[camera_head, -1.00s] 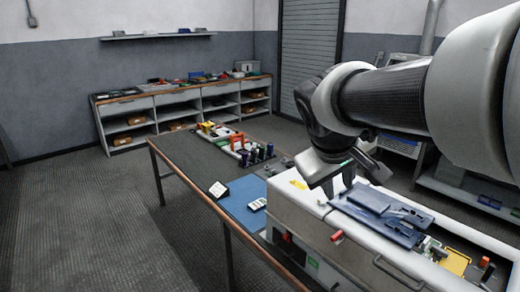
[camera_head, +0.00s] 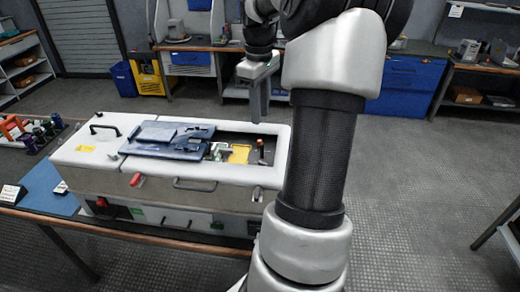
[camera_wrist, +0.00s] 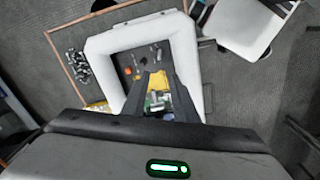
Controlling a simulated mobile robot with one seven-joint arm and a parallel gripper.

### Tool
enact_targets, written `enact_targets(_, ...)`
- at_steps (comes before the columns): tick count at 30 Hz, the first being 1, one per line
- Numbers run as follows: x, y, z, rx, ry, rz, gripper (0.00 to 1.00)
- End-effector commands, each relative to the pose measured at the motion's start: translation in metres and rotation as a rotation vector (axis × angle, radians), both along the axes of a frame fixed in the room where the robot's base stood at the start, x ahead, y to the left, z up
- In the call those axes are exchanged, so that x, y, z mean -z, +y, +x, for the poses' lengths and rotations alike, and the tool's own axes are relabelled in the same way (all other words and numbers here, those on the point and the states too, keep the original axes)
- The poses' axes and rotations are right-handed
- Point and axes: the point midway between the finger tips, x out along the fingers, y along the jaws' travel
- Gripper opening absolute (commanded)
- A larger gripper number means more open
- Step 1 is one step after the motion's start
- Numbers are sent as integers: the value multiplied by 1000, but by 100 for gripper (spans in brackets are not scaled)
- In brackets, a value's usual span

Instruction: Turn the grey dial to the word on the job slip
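The capacitor bank (camera_head: 75,150) is a long white-rimmed cabinet on the table, its top opening partly covered by a blue panel (camera_head: 165,140). A small white card (camera_head: 11,193), perhaps the job slip, stands at the left of the table; its words are too small to read. I cannot make out the grey dial in either view. My gripper (camera_head: 257,118) hangs above and behind the right end of the cabinet, pointing down and empty. In the wrist view its dark fingers (camera_wrist: 155,76) are apart over the white-rimmed opening (camera_wrist: 108,45).
Inside the opening are a yellow part (camera_head: 239,153) and an orange-topped post (camera_head: 261,147). A red handle (camera_head: 135,180) and a grey bar handle (camera_head: 195,185) are on the front. A blue mat (camera_head: 42,190) lies left. The floor to the right (camera_head: 420,180) is clear.

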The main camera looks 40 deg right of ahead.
Motion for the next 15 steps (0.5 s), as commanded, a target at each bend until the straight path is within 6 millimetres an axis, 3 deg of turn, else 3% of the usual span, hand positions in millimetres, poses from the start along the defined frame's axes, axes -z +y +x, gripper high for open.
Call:
enact_targets(7, 19, -7, -5, 1, 2, 20, 26)
enact_targets(15, 76, -6, -6, 2, 3, 21, 26)
